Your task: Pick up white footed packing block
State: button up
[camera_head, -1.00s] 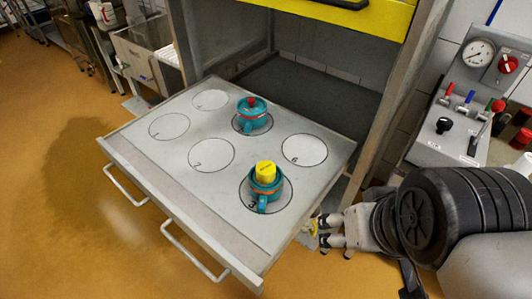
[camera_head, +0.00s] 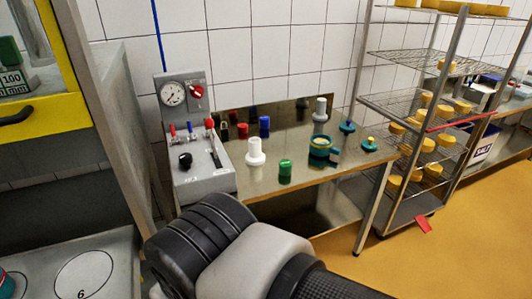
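A white footed packing block (camera_head: 256,153), a short cylinder on a wider round foot, stands upright near the front left of the steel table (camera_head: 300,172), beside the control panel. A similar pale cylinder on a wider base (camera_head: 320,110) stands farther back on the table. I cannot tell whether it is the same kind. My gripper is not in view; only my arm links show across the bottom, in front of the table.
A green cylinder (camera_head: 285,171) stands close right of the white block. The grey control panel (camera_head: 200,182) with gauge and levers is at left. A teal mould (camera_head: 322,152) and teal lids stand right. A wire rack (camera_head: 408,103) holds yellow cheeses.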

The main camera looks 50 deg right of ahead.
aim_at(255, 157)
jog(key=z, duration=1.55)
jog(key=i+l+u, duration=0.9)
jog(key=l+u, duration=0.15)
jog(key=l, duration=0.1)
